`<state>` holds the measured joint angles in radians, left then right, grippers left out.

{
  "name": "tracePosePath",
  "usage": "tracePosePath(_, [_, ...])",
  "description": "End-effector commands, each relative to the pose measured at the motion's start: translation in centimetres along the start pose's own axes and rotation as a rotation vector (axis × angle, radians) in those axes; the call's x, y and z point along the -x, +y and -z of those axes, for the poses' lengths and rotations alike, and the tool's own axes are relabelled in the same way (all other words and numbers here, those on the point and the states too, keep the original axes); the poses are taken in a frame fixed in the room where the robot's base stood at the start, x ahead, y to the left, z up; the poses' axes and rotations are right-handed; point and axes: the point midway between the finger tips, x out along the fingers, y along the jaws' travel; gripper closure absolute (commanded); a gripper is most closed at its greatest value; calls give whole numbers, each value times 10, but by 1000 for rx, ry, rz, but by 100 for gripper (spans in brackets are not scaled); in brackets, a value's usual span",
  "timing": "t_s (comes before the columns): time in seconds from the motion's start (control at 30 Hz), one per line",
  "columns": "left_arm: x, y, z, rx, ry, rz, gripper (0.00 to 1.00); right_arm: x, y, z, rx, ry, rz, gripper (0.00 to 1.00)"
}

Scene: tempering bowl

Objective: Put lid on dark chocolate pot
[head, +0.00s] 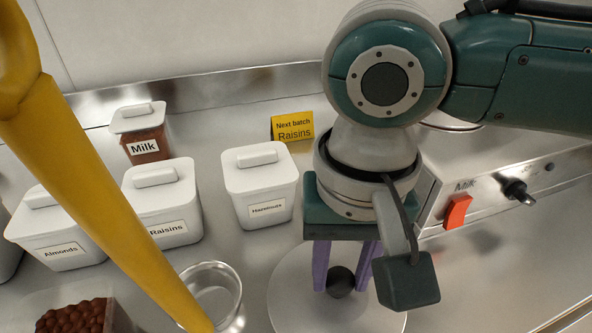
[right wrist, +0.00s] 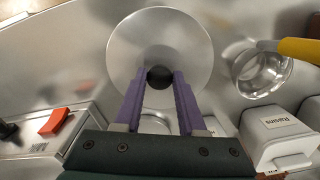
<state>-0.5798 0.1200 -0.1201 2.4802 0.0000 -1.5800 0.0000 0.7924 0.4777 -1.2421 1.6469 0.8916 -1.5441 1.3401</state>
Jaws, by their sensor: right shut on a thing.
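A round, shiny metal lid (head: 290,307) with a black ball knob (head: 341,281) is at the bottom middle of the head view. My right gripper (head: 342,270) has its purple fingers closed on the knob from both sides. The right wrist view shows the lid (right wrist: 160,40) flat in front of the fingers, with the knob (right wrist: 159,77) between the tips. I cannot tell how high the lid is above the counter. No pot labelled dark chocolate can be picked out. My left gripper is not in view.
A melting unit (head: 470,195) labelled Milk, with a red switch, stands right. White lidded boxes for hazelnuts (head: 262,205), raisins (head: 165,225) and almonds (head: 60,250) stand left. A sign (head: 292,126) reads Raisins.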

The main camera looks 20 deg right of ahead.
Motion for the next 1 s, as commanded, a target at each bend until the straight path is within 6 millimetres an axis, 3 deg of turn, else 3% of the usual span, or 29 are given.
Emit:
tracePosePath(0.27, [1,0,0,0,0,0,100,-2,0,0,-1,0,1,100])
tracePosePath(0.3, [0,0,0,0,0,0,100,-2,0,0,-1,0,1,57])
tracePosePath(0.53, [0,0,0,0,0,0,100,-2,0,0,-1,0,1,31])
tracePosePath(0.83, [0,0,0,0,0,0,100,1,0,0,0,1,1,31])
tracePosePath(1.0, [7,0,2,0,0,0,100,26,-1,0,0,2,4,31])
